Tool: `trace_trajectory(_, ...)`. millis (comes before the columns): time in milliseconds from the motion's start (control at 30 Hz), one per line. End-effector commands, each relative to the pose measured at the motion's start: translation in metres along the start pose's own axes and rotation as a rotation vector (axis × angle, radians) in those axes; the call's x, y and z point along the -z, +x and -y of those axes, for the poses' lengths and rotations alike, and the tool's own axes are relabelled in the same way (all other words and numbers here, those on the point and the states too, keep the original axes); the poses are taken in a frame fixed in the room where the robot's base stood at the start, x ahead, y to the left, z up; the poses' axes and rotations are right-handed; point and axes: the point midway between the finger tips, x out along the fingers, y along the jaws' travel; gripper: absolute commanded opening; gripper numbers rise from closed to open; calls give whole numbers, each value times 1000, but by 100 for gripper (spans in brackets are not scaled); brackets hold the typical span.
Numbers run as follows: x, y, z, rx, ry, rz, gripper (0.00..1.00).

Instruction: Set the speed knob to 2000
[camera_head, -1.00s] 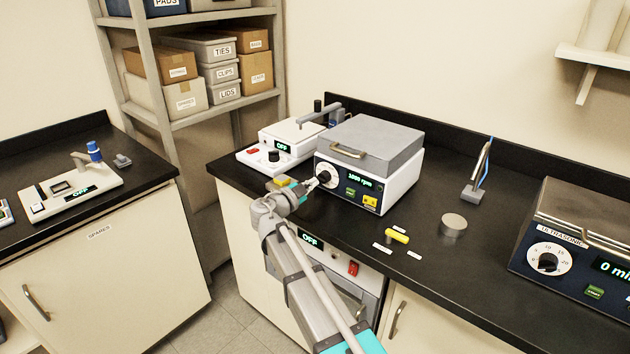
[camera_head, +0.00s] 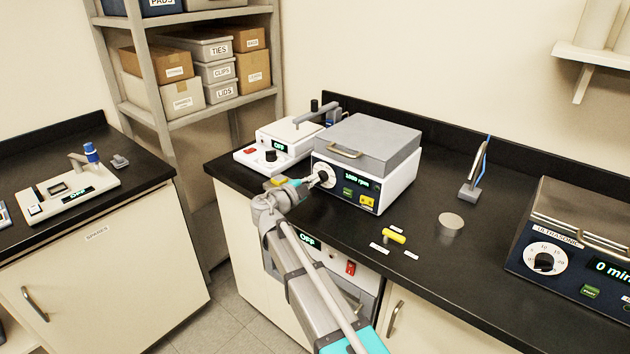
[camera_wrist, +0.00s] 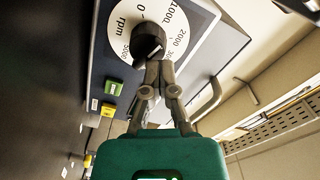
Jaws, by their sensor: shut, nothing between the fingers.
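The speed knob (camera_wrist: 147,40) is black and sits on a white dial marked in rpm, with 0, 1000, 2000 and 5000 legible. Its pointer direction is hard to make out. The dial (camera_head: 324,175) is at the left of the front panel of a white and dark-blue box with a grey lid. The green display (camera_head: 361,181) shows a rpm figure too small to read surely. My gripper (camera_wrist: 157,68) is shut and empty. Its fingertips are right at the knob's edge, on the side facing my wrist; I cannot tell if they touch.
Green (camera_wrist: 114,88) and yellow (camera_wrist: 108,109) buttons sit beside the dial. A white device (camera_head: 275,155) marked OFF stands left of the box. A yellow piece (camera_head: 394,236) and a grey disc (camera_head: 450,224) are on the black counter. An ultrasonic bath (camera_head: 580,240) stands right.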

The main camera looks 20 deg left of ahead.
Motion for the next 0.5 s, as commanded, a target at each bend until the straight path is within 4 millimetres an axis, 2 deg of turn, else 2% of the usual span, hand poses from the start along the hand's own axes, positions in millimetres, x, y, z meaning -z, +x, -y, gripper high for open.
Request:
trace_trajectory(33, -2, 10, 7, 13, 29, -3, 0)
trace_trajectory(300, 3, 9, 10, 13, 230, -1, 0)
trace_trajectory(500, 4, 8, 10, 13, 289, -1, 0)
